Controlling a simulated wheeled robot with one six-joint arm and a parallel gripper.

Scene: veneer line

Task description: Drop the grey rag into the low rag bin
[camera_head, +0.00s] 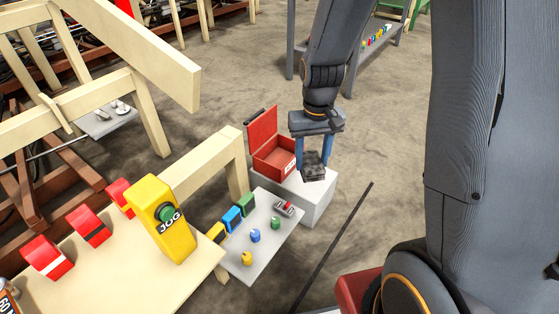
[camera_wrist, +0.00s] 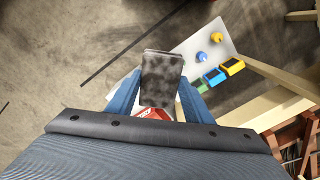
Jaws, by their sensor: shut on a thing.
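My gripper (camera_head: 312,154) is shut on the grey rag (camera_head: 313,171), a mottled dark grey piece hanging between the blue fingers. In the wrist view the rag (camera_wrist: 161,80) fills the space between the fingers. A red open-topped box with a raised lid, which looks like the rag bin (camera_head: 264,134), stands on a pale block (camera_head: 317,203). The rag is in front of the pale block's top, just right of the bin in the head view, not inside it. In the wrist view only a red and white piece of the bin (camera_wrist: 152,113) shows below the rag.
A pale shelf (camera_head: 283,240) with small coloured knobs and blocks lies left of the pale block. A wooden bench with a yellow JOG button post (camera_head: 160,220) stands at the lower left. A dark strip (camera_head: 333,243) crosses the floor. Floor to the right is clear.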

